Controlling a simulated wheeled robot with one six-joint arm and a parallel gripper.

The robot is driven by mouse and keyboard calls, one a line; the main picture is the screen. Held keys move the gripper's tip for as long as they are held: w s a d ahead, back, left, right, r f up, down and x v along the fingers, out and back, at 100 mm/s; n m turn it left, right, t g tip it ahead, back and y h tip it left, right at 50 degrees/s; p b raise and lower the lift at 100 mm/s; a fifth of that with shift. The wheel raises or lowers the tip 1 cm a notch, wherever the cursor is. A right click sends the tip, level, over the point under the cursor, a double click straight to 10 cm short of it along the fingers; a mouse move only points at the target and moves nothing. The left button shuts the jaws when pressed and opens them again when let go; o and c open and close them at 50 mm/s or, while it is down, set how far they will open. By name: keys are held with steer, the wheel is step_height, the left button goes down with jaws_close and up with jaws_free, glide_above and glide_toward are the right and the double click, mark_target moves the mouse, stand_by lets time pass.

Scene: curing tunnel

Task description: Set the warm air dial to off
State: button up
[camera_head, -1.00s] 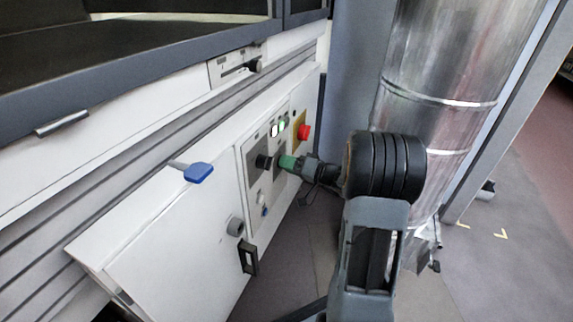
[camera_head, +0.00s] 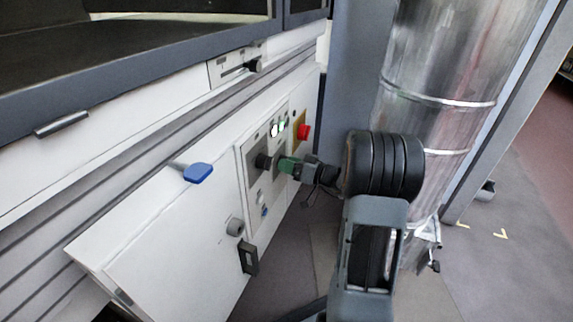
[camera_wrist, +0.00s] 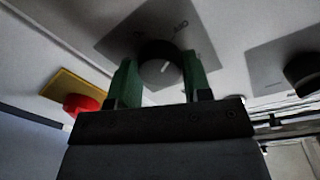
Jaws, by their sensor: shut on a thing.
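A round black dial (camera_wrist: 158,66) with a short white mark on its face sits on a grey plate in the wrist view. The mark is tilted a little to the right of upright. Small lettering on the plate is too dark to read surely. My gripper (camera_wrist: 160,80) has its two green fingers on either side of this dial, shut on it. In the head view my gripper (camera_head: 287,165) reaches the control panel and hides most of the dial. I cannot read which dial is labelled warm air.
A second black dial (camera_head: 263,161) stands close to the left of my gripper. It also shows in the wrist view (camera_wrist: 303,72). A red button (camera_head: 303,131) on a yellow plate and lit push buttons (camera_head: 274,130) are nearby. A large metal duct (camera_head: 440,70) stands right.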

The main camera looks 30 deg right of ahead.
steer(key=shift+r, duration=0.3)
steer(key=o, duration=0.9)
steer(key=shift+f, duration=0.2)
steer(key=p+v, duration=0.3)
steer(key=v, duration=1)
steer(key=shift+s+d+r, duration=0.1)
steer(key=shift+s+d, duration=0.1)
steer(key=shift+s, duration=0.1)
